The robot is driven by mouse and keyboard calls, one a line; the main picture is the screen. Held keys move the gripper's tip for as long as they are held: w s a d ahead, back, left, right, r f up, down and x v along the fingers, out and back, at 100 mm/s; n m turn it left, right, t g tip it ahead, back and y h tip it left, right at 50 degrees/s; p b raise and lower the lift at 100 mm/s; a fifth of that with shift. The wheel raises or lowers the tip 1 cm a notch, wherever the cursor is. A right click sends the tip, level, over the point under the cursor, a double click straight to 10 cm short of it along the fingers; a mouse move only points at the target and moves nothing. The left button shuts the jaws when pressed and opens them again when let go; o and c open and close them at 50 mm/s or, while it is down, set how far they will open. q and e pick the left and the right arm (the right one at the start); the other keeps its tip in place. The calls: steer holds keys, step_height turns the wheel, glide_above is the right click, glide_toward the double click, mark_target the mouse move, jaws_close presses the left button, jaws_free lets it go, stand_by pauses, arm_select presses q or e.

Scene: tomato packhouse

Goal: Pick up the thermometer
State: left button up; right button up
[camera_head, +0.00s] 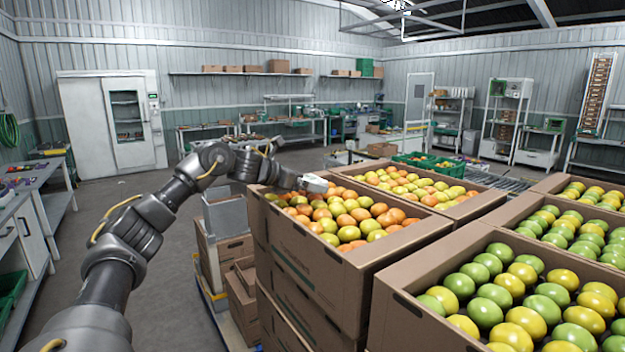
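My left arm reaches in from the lower left, and its gripper (313,184) is over the back edge of a cardboard box of mixed orange, yellow and green tomatoes. A small pale grey-white part shows at the gripper's end. I cannot tell whether it is the gripper's own fingers or the thermometer. The finger gap is too small to make out. I cannot make out a thermometer for certain anywhere. My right gripper is not in view.
The tomato box (321,262) stands on a tall stack. More open tomato boxes (428,318) fill the right side. A workbench (35,205) runs along the left. The grey floor (180,270) between is clear.

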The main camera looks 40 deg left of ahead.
arm_select(q)
steer(key=shift+w+d+f, duration=0.1)
steer(key=shift+w+f, duration=0.1)
steer(key=shift+w, duration=0.1)
steer(key=shift+s+r, duration=0.1)
steer(key=shift+s, duration=0.05)
steer(key=shift+c, duration=1.5)
steer(key=c, duration=0.8)
steer(key=shift+r, duration=0.6)
steer(key=s+r+b, duration=0.3)
steer(key=s+r, duration=0.8)
steer(key=s, duration=0.3)
steer(key=shift+a+r, duration=0.35)
steer(key=shift+r, duration=0.05)
